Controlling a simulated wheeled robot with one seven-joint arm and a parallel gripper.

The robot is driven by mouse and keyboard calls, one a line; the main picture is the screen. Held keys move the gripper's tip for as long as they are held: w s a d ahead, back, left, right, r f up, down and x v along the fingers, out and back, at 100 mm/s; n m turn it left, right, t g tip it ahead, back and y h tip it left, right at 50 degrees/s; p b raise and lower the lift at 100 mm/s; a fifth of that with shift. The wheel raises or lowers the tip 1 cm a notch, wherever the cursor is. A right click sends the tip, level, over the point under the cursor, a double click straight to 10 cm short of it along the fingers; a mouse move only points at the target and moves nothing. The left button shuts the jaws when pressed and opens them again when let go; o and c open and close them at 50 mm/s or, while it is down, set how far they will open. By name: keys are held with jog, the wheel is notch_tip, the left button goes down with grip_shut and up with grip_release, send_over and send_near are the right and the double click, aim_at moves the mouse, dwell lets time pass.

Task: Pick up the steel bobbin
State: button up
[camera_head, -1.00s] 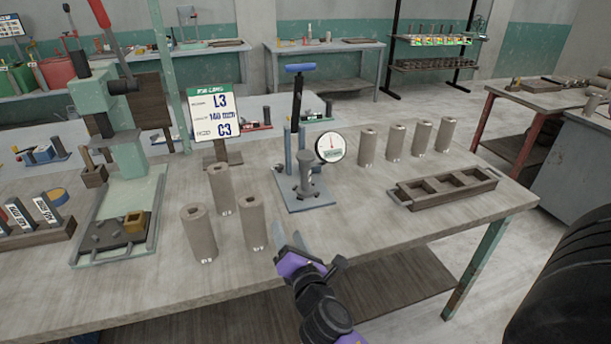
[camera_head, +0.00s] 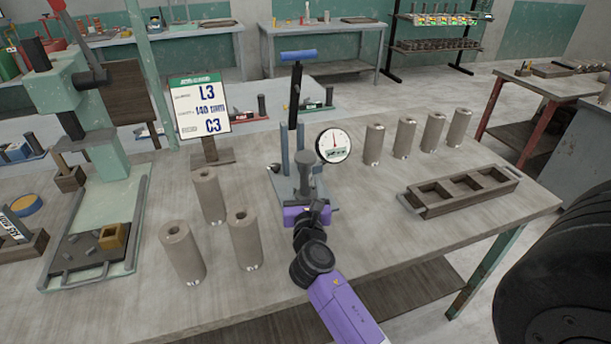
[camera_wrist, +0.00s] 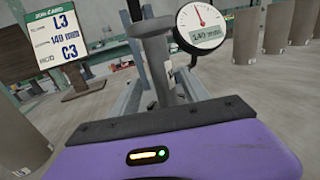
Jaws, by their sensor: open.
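The steel bobbin (camera_head: 304,168) is a grey spool with a wider top, standing upright on the small press stand with the dial gauge. It also shows in the wrist view (camera_wrist: 155,55), straight ahead of the purple palm. My gripper (camera_head: 300,187) is at the front of the stand, low and close to the bobbin. Its jaws are open, with pale metal fingers reaching forward on either side of the bobbin's lower part. The bobbin's foot is partly hidden by my gripper. I cannot tell whether either finger touches it.
The stand has a blue-handled lever (camera_head: 297,56) and a round dial gauge (camera_head: 334,145) just right of the bobbin. Several tan cylinders stand left (camera_head: 183,252) and back right (camera_head: 404,137). A job card (camera_head: 200,106) stands behind left. A wooden tray (camera_head: 460,206) lies right.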

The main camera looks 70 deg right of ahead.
aim_at(305, 172)
jog(key=x, duration=0.5)
jog(key=shift+s+d+r+p, duration=0.15)
jog(key=shift+s+r+p, duration=0.05)
jog(key=shift+p, duration=0.1)
grip_shut()
